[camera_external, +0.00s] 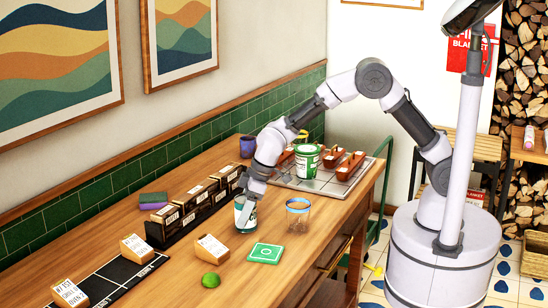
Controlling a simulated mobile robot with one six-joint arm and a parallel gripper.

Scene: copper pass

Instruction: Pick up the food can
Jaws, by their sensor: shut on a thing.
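The food can is a green and white can. One such can (244,215) stands on the wooden counter, upright, directly below my gripper (246,203). My gripper points down and is shut on this can near its top; the fingers partly hide its upper part. A larger green and white can (307,161) stands on a grey tray at the back right, apart from my gripper.
A glass jar (298,215) stands just right of the held can. A green square coaster (265,253) and a green ball (211,280) lie in front. Dark boxes with labels (190,213) line the wall side. A grey tray (329,191) holds orange-brown containers.

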